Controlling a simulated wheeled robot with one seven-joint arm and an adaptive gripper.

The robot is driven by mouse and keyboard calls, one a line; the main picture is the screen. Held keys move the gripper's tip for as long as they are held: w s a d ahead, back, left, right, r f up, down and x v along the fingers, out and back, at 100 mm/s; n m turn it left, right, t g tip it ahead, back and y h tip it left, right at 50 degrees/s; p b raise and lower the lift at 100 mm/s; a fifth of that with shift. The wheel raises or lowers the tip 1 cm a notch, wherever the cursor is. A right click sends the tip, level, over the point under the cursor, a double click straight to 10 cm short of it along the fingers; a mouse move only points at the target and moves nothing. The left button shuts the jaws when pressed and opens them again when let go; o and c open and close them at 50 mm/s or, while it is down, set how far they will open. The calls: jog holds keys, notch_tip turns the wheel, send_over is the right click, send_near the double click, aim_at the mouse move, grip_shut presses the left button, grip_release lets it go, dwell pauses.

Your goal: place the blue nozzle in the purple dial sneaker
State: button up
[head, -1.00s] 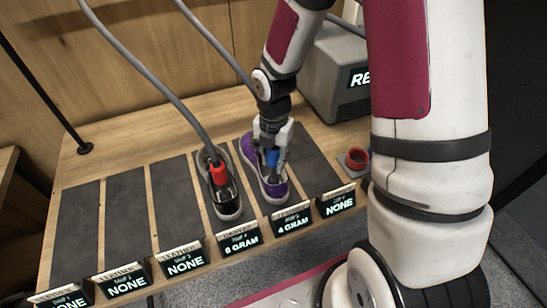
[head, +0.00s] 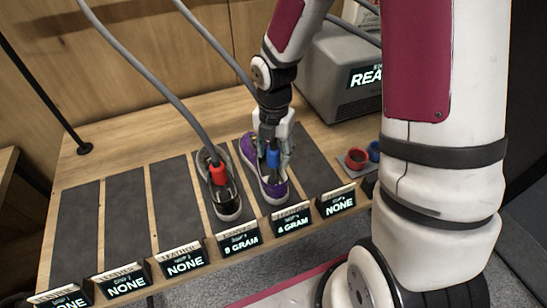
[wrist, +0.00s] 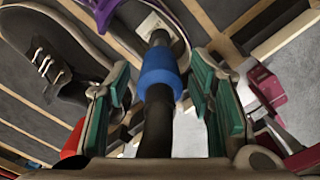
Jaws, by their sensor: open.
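The blue nozzle (head: 272,158) is on the end of a hose and sits over the opening of the purple sneaker (head: 279,190). In the wrist view the blue nozzle (wrist: 160,70) stands between my fingers, with gaps on both sides, and its dark tip reaches into the purple sneaker (wrist: 92,8). My gripper (head: 271,142) is open around the nozzle, above the sneaker's heel end; its green pads show in the wrist view (wrist: 157,105). The sneaker's dial cannot be made out.
A black sneaker (head: 226,203) with the red nozzle (head: 218,174) in it stands on the mat to the left. Several grey mats further left are empty. Label signs (head: 240,240) line the front edge.

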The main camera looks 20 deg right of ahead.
notch_tip(320, 180, up, 10)
jog(key=shift+f, duration=0.25)
jog(key=s+r+m+t, duration=0.5)
jog(key=s+r+m, duration=1.2)
jog(key=m, duration=1)
jog(key=shift+r+t, duration=0.3)
jog(key=shift+r, duration=0.4)
